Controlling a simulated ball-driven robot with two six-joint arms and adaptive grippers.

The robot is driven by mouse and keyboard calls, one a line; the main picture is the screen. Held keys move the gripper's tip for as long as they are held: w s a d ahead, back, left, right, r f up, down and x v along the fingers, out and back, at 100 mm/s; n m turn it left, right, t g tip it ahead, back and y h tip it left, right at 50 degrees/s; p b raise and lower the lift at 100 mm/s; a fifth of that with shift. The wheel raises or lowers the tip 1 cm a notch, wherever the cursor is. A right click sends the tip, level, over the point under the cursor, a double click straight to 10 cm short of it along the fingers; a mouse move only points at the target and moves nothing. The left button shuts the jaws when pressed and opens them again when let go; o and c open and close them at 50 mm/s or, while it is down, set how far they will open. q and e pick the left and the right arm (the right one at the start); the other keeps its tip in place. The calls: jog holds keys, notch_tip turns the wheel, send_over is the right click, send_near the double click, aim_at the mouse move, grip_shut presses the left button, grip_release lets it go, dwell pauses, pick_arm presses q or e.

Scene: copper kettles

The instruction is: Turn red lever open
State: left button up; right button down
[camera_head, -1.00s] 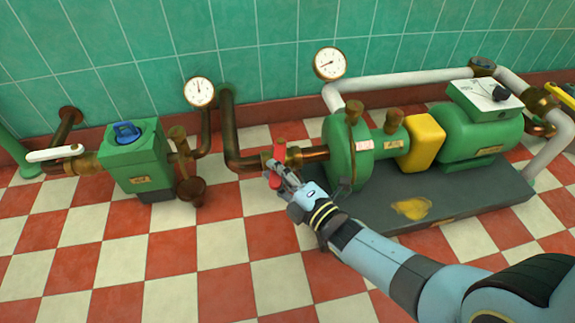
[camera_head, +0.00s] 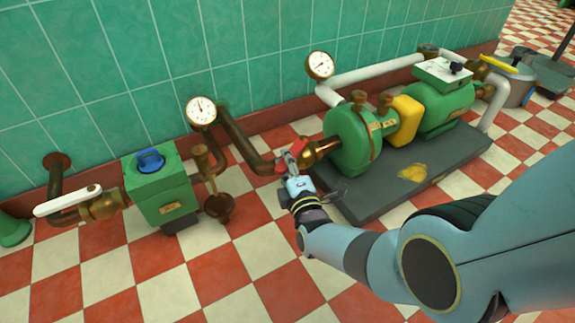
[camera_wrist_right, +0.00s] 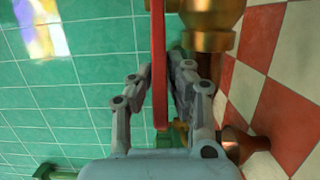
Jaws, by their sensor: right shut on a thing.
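The red lever (camera_head: 301,143) sits on a brass valve in the copper pipe, just left of the green pump. My right gripper (camera_head: 291,161) is shut on the lever and covers its middle. In the right wrist view the lever (camera_wrist_right: 159,60) is a long red bar running up between the two fingers of the gripper (camera_wrist_right: 162,82). The brass valve body (camera_wrist_right: 209,15) shows at the upper right there. My left gripper is not in view.
The green pump (camera_head: 350,140) stands on a dark grey plinth (camera_head: 385,205) right of the lever. Two gauges are near the tiled wall. The checkered floor in front is clear.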

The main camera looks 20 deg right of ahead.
jog(key=shift+a+f+h, duration=0.1)
jog(key=shift+h, duration=0.2)
jog(key=c, duration=1.3)
grip_release()
jog(key=shift+s+a, duration=0.15)
jog(key=shift+s, duration=3.55)
jog(key=shift+c, duration=0.3)
